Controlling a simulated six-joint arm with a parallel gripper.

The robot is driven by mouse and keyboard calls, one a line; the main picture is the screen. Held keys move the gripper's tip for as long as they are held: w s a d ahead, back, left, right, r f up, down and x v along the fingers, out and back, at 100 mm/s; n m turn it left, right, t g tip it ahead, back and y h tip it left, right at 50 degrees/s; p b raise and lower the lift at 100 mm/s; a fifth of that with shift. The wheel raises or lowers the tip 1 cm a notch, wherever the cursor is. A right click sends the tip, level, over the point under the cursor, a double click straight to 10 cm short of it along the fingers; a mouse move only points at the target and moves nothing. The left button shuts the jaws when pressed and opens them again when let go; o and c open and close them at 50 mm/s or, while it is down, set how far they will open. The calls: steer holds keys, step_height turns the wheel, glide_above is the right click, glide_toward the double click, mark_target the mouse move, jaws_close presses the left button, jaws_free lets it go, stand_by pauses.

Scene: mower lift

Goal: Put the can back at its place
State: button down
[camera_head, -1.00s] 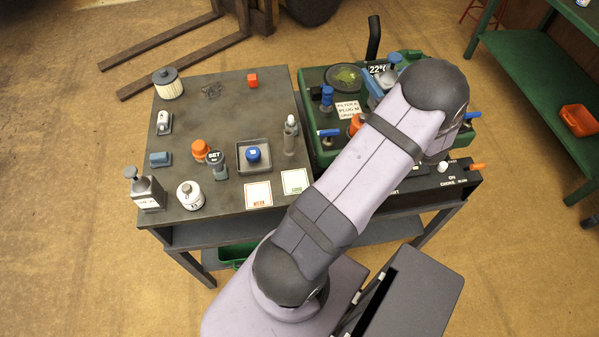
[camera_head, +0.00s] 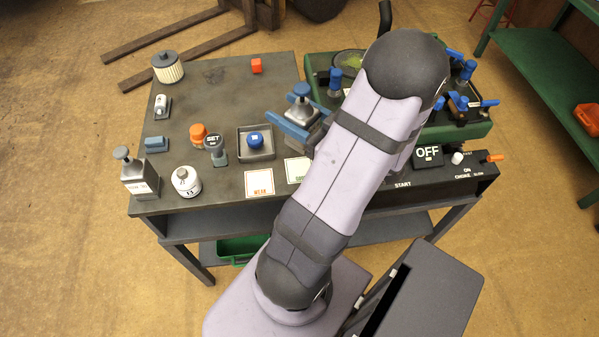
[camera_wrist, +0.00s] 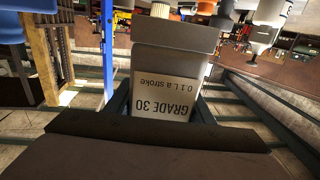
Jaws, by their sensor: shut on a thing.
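A grey can (camera_head: 301,110) with a dark blue knob on top is between the blue fingers of my gripper (camera_head: 297,122). My gripper is shut on it. It is held over the right part of the grey bench, near the green machine. In the wrist view the can (camera_wrist: 168,85) fills the middle, and its label reads GRADE 30, 0.1 L a stroke, upside down in the picture. A second grey can (camera_head: 139,176) with a knob stands at the bench's front left corner. The bench under the held can is hidden.
The grey bench (camera_head: 215,90) carries a tray (camera_head: 268,154) with a blue-capped item, a white bottle (camera_head: 186,181), an orange cap (camera_head: 198,134), a SET gauge (camera_head: 215,148) and a filter (camera_head: 167,67). Two cards (camera_head: 259,182) lie at its front. The green machine (camera_head: 465,130) is at right.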

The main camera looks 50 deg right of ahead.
steer(key=shift+a+f, duration=0.15)
steer(key=shift+f, duration=0.85)
steer(key=shift+a+f, duration=0.2)
steer(key=shift+f, duration=0.75)
steer(key=shift+a+f, duration=0.15)
steer(key=shift+f, duration=0.85)
steer(key=shift+f, duration=0.1)
steer(key=shift+f+b, duration=0.3)
steer(key=shift+f, duration=1.65)
steer(key=shift+f, duration=0.15)
steer(key=c, duration=0.8)
jaws_free()
steer(key=shift+c, duration=0.2)
